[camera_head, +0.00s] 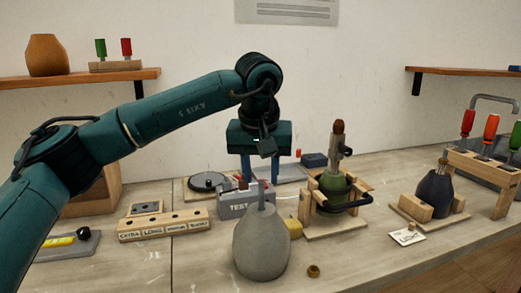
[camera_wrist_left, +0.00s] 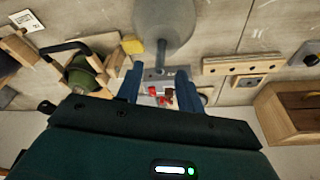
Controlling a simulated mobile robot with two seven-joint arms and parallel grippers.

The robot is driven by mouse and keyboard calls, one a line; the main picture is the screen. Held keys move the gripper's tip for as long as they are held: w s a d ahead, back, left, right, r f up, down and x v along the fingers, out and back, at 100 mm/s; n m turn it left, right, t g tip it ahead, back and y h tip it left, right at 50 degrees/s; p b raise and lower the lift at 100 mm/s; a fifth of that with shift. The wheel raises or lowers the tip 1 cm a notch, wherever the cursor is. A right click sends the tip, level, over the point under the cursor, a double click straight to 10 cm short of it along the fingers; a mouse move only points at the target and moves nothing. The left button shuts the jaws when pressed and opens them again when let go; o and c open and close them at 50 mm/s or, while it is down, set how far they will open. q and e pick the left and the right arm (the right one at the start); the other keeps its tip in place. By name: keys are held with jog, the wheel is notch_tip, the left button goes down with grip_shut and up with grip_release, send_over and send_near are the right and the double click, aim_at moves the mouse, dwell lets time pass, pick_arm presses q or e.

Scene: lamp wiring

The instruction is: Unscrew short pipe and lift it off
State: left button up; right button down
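My left gripper (camera_head: 266,170) points down over the grey TEST box (camera_head: 234,206), behind the grey vase-shaped lamp base (camera_head: 262,245). Its two fingers are apart in the left wrist view (camera_wrist_left: 160,95), with the box's red parts visible between them and nothing held. The grey base has a thin neck or pipe rising from its top. A green base (camera_head: 332,185) stands in a wooden clamp with a black strap; an upright grey-brown stem (camera_head: 337,150) rises from it. A dark blue base (camera_head: 435,192) has a short brass stub (camera_head: 443,164). I cannot tell which piece is the short pipe. My right gripper is out of view.
A wooden rack (camera_head: 165,224) labelled EXTRA, LONG, MEDIUM and more lies left of the box. A yellow block (camera_head: 294,229) and a small brass piece (camera_head: 313,271) lie near the grey base. Screwdrivers stand in a rack (camera_head: 480,166) at right. The front right table is mostly clear.

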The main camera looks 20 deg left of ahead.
aim_at(262, 182)
pick_arm(q)
jog(key=shift+x, duration=2.55)
jog(key=shift+c, duration=0.4)
grip_shut()
